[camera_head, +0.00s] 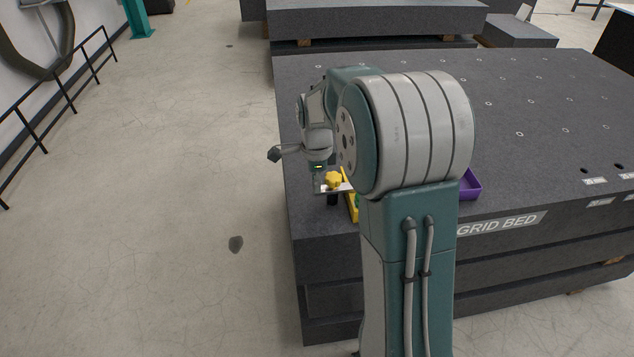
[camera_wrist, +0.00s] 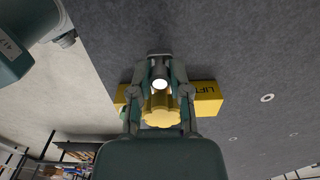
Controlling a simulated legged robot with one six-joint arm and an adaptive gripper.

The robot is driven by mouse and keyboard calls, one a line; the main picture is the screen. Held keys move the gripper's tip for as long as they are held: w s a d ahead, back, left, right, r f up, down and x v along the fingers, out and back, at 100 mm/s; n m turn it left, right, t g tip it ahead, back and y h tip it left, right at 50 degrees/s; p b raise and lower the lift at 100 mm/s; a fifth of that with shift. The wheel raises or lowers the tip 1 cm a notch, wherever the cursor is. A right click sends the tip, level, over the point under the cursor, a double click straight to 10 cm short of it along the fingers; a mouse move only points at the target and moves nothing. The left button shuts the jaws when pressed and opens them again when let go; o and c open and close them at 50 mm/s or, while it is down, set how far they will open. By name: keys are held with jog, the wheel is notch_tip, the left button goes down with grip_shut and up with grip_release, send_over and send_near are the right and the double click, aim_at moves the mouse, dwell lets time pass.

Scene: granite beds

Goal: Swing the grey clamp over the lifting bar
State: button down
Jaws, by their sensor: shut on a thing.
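The yellow lifting bar (camera_wrist: 207,98), lettered "LIFT", lies on the dark granite bed in the wrist view. In the head view part of the bar (camera_head: 351,208) shows beside my arm. A yellow lobed knob (camera_head: 333,179) stands over a light clamp plate and a black post at the bed's near left corner. In the wrist view the knob (camera_wrist: 160,112) lies between my fingers. My gripper (camera_wrist: 160,70) has its fingertips closed in around the grey clamp (camera_wrist: 160,62), which is largely hidden by the fingers and knob. The knob covers the middle of the bar from this angle.
The granite bed (camera_head: 520,110) has small round holes and a "GRID BED" label. A purple tray (camera_head: 470,186) sits partly behind my arm. Open floor (camera_head: 190,150) lies left of the bed. More granite slabs (camera_head: 375,18) stand behind.

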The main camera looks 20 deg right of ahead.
dwell(0.3)
jog(key=c, duration=0.6)
grip_release()
jog(key=shift+w+a+f, duration=0.1)
jog(key=shift+w, duration=0.05)
notch_tip(320, 180, up, 12)
